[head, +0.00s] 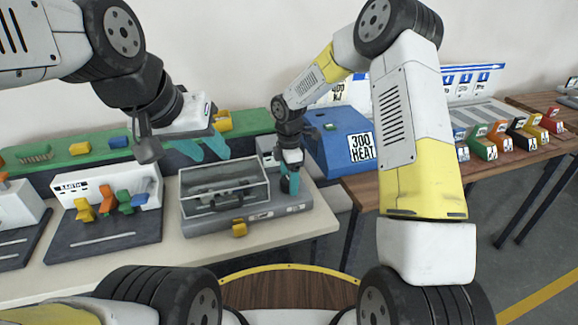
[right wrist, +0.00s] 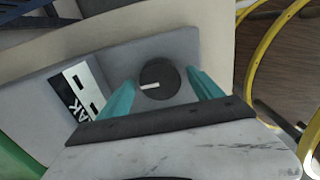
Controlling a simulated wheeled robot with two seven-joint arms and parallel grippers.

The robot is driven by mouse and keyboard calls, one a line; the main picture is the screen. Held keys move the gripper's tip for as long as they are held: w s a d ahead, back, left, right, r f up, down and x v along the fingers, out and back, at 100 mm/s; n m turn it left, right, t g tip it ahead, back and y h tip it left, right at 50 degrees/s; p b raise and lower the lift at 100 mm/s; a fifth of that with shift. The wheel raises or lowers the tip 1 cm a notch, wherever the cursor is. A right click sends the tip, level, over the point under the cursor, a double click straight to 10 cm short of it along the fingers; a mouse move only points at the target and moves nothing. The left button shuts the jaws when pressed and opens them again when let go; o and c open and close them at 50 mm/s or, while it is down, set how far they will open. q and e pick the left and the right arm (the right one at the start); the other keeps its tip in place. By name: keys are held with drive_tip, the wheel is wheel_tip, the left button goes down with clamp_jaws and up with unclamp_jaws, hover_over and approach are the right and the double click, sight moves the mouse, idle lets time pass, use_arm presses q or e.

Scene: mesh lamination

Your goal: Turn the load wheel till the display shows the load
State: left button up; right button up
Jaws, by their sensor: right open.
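A grey machine with a clear box on top stands on the pale table; its grey base (head: 262,212) shows in the head view. In the right wrist view a round dark wheel with a white mark (right wrist: 158,79) sits on the machine's grey face. My right gripper (head: 290,184) is at the machine's right end. In the wrist view its teal fingers (right wrist: 162,96) are open, one on each side of the wheel, with gaps visible. A black-and-white label (right wrist: 85,92) lies left of the wheel; no load reading is legible. My left gripper (head: 203,149) is open and empty behind the box.
A blue box marked 300 HEAT (head: 342,140) stands right of the machine. A rack with coloured clips (head: 108,212) stands to its left. A small yellow block (head: 239,228) is at the machine's front. More coloured blocks (head: 500,138) line the right table.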

drive_tip(key=shift+c, duration=0.2)
drive_tip(key=c, duration=1.3)
drive_tip(key=shift+m, duration=0.4)
drive_tip(key=m, duration=0.4)
drive_tip(key=shift+m, duration=0.3)
drive_tip(key=m, duration=0.5)
drive_tip(key=shift+r, duration=0.1)
drive_tip(key=m, duration=0.5)
drive_tip(key=shift+m, duration=2.7)
